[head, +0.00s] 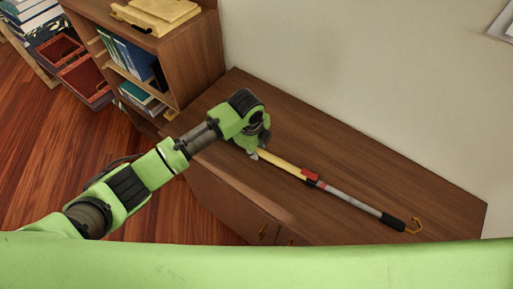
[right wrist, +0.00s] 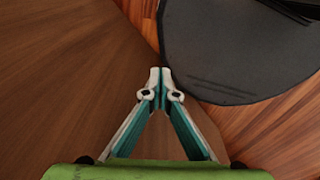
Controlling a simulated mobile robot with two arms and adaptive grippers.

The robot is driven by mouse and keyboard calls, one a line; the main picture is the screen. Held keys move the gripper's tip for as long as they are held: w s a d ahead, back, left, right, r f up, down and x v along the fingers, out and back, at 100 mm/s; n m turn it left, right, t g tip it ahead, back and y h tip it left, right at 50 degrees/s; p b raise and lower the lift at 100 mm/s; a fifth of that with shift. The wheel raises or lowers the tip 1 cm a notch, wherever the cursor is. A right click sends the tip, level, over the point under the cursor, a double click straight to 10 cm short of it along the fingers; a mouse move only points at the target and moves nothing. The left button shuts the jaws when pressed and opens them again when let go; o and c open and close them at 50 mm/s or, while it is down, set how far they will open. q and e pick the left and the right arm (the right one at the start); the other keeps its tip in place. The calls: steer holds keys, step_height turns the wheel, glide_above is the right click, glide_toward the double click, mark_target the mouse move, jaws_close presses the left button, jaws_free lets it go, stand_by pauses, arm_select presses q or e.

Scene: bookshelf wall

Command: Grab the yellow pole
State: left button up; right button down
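The pole (head: 280,164) lies on the wooden cabinet top in the head view. It has a yellow left part, a red clip, a grey shaft, a black section and a yellow hook at its right end. My left gripper (head: 254,153) is at the yellow part's left end and hides that end. Its fingers are too small and covered to tell whether they are closed on the pole. My right gripper (right wrist: 160,76) shows in the right wrist view with its fingertips together and nothing between them. It is not seen in the head view.
The cabinet top (head: 365,180) is otherwise clear and runs along a pale wall (head: 370,75). A bookshelf (head: 190,60) with books stands at its left end, with yellow items (head: 155,14) on top. A dark rounded object (right wrist: 240,45) is near my right gripper.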

arm_select(q)
steer(key=shift+f, duration=0.25)
jaws_close()
steer(key=shift+w+r, duration=0.1)
steer(key=shift+d+r, duration=0.1)
